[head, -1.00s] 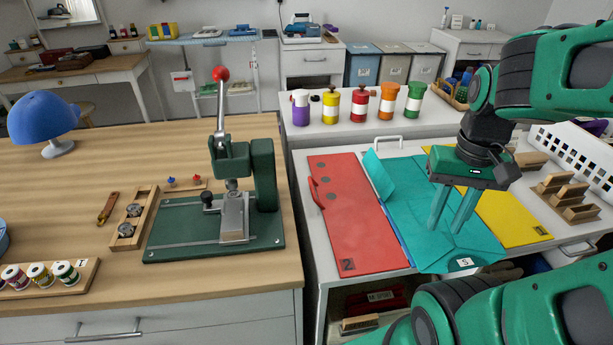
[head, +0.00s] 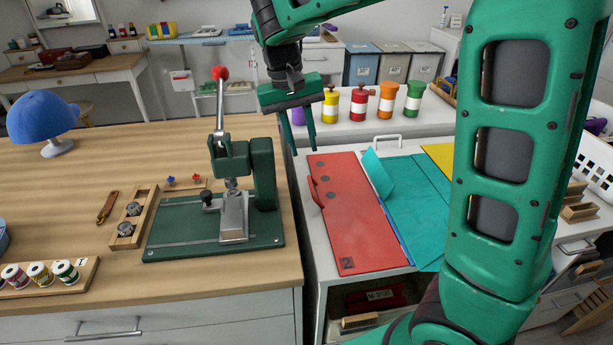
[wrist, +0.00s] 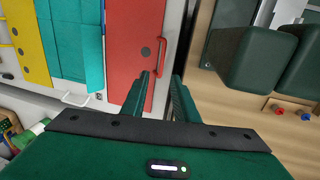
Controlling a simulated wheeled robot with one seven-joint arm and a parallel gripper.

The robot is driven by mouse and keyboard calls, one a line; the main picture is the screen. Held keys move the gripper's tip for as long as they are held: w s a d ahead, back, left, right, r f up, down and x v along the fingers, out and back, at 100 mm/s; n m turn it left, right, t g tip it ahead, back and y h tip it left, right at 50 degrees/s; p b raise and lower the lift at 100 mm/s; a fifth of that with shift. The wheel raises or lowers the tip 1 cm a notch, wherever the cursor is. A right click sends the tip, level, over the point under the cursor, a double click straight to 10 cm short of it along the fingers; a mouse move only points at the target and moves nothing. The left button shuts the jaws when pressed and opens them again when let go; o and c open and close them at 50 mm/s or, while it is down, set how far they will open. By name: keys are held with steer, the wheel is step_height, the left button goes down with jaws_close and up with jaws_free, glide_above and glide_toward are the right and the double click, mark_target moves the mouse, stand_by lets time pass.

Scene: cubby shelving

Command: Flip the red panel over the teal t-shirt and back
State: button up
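The red panel (head: 357,222) lies flat on the white table, left of the teal t-shirt (head: 412,202). It has a red handle (head: 315,195) on its left edge and a "2" label at its near corner. The t-shirt lies spread on the folding board, one sleeve raised beside the red panel; my arm hides its right part. My gripper (head: 302,152) hangs above the far left corner of the red panel, near the gap between the tables. Its fingers are apart and empty. In the wrist view, the red panel (wrist: 127,62) and its handle (wrist: 160,75) lie just beyond the fingers.
A wooden bench with a green press (head: 235,190) stands close on the left. Several coloured jars (head: 358,103) stand on the white counter behind. The yellow panel (head: 438,156) lies at the right, partly hidden by my arm. A white basket (head: 594,165) is at far right.

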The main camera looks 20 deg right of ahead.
mark_target(310, 183)
steer(key=f, duration=0.3)
steer(key=d+f, duration=0.1)
steer(key=f, duration=0.6)
steer(key=shift+s+d+f, duration=0.1)
steer(key=shift+d+f, duration=0.2)
jaws_close()
stand_by(1.1)
